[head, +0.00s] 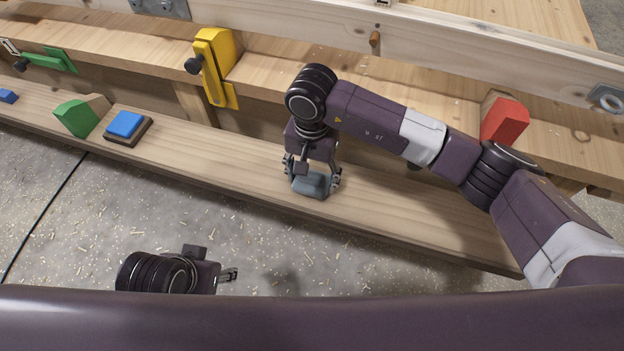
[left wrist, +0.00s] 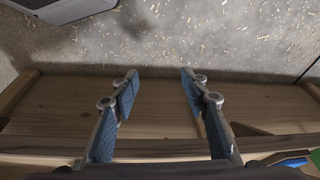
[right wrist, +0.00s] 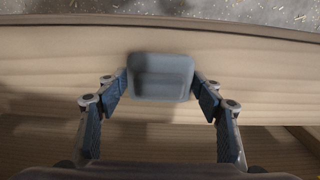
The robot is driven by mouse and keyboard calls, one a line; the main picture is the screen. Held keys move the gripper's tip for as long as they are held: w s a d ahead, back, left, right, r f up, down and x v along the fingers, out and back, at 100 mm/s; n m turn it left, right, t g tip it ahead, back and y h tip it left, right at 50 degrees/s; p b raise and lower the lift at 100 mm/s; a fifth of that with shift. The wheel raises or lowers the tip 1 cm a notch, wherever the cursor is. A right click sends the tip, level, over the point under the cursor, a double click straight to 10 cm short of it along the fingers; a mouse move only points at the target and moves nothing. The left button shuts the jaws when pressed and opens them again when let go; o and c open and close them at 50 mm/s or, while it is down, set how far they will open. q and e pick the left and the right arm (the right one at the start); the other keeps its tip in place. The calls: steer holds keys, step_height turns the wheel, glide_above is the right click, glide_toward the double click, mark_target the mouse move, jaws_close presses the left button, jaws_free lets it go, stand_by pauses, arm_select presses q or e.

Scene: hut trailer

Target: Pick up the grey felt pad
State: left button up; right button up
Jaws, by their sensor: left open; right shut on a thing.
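The grey felt pad (head: 312,187) is a small blue-grey block with rounded corners, at the front edge of the low wooden plank bench. My right gripper (head: 313,180) is shut on it, one finger on each side. In the right wrist view the pad (right wrist: 160,77) sits between the fingertips of the right gripper (right wrist: 160,82). I cannot tell whether the pad still touches the plank. My left gripper (head: 230,274) is at the lower left of the head view, over the floor. The left wrist view shows the left gripper (left wrist: 159,82) open and empty.
The plank (head: 215,165) also bears a blue-topped block (head: 125,124) and a green wedge (head: 76,118) to the left. A yellow clamp-like piece (head: 215,65) and a red block (head: 505,121) are on the workbench behind. The floor (head: 100,220) is strewn with shavings.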

mark_target(312, 174)
steer(key=shift+r, duration=0.1)
steer(key=shift+r, duration=0.5)
step_height(312, 174, up, 5)
steer(key=shift+w+f+p, duration=0.1)
steer(key=shift+p, duration=0.4)
arm_select(q)
steer(key=x, duration=0.3)
steer(key=p+x, duration=0.1)
steer(key=x, duration=0.2)
steer(key=shift+s+d, duration=0.1)
steer(key=shift+s, duration=0.15)
arm_select(e)
step_height(312, 174, up, 14)
